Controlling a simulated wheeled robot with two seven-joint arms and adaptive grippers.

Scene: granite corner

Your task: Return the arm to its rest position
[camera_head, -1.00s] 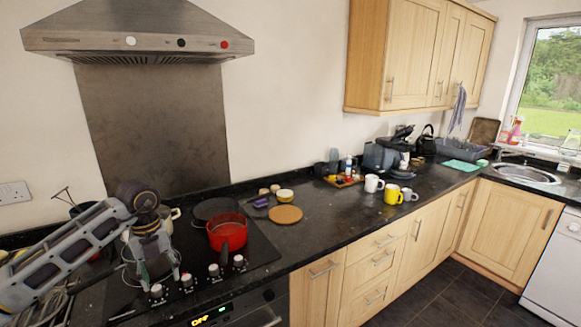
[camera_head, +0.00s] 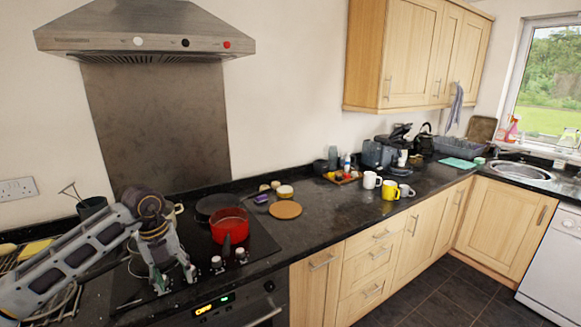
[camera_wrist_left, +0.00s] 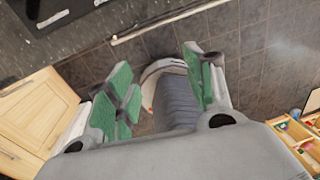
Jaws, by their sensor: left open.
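My left arm (camera_head: 75,262) reaches in from the left over the hob's left part. Its gripper (camera_head: 176,282) points down near the hob's front edge and looks empty. In the left wrist view the gripper (camera_wrist_left: 160,68) is open, with green pads apart and nothing between them. Tiled floor and a curved pale-and-dark shape, which I cannot name for sure, lie beyond the pads. My right gripper is in no view.
A red pan (camera_head: 230,227) stands on the hob (camera_head: 205,262), just right of the gripper. A round board (camera_head: 285,210), a yellow mug (camera_head: 390,190) and white mug (camera_head: 371,180) stand further right. A utensil pot (camera_head: 92,207) stands behind the arm. The front right counter is clear.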

